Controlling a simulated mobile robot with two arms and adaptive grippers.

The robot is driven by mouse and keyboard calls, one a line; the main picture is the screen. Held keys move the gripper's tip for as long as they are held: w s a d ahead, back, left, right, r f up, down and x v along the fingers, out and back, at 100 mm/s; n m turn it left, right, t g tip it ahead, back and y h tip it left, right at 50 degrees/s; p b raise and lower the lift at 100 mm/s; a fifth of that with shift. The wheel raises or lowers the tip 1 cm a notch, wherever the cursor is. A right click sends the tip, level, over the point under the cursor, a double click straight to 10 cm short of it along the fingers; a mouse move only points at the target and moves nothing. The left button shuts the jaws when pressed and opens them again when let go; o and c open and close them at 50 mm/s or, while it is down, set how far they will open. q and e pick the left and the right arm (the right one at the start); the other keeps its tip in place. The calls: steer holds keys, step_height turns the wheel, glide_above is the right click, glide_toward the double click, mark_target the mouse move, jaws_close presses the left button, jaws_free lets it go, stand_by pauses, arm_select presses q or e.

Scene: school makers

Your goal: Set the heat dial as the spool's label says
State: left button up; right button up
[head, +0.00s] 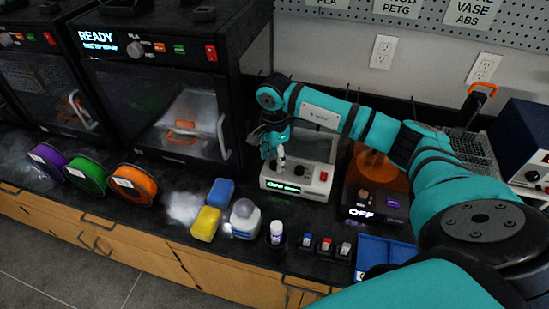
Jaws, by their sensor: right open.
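Three filament spools stand on the black counter at the left: purple (57,166), green (92,178) and orange (142,184). Each has a white label whose text is too small to read. A black printer (235,70) behind them shows a lit READY display (97,37). A round knob (136,49) sits on its front panel, beside small lettering that seems to start with PLA and orange, green and red controls. My right gripper (277,160) is open and empty over a pale machine (313,182) with a green display, right of the printer. My left gripper is out of view.
A blue block (221,192), yellow block (206,223), grey jar (245,217) and small bottle (277,233) line the counter front. A second printer (35,70) is far left. My right arm crosses the right side.

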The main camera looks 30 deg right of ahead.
steer(key=shift+f, duration=0.75)
jaws_close()
steer(key=m+b, duration=0.1)
steer(key=m, duration=0.2)
steer(key=shift+m, duration=0.3)
steer(key=shift+r+m+b, duration=0.1)
steer(key=shift+m+b, duration=0.5)
steer(key=shift+m, duration=1.4)
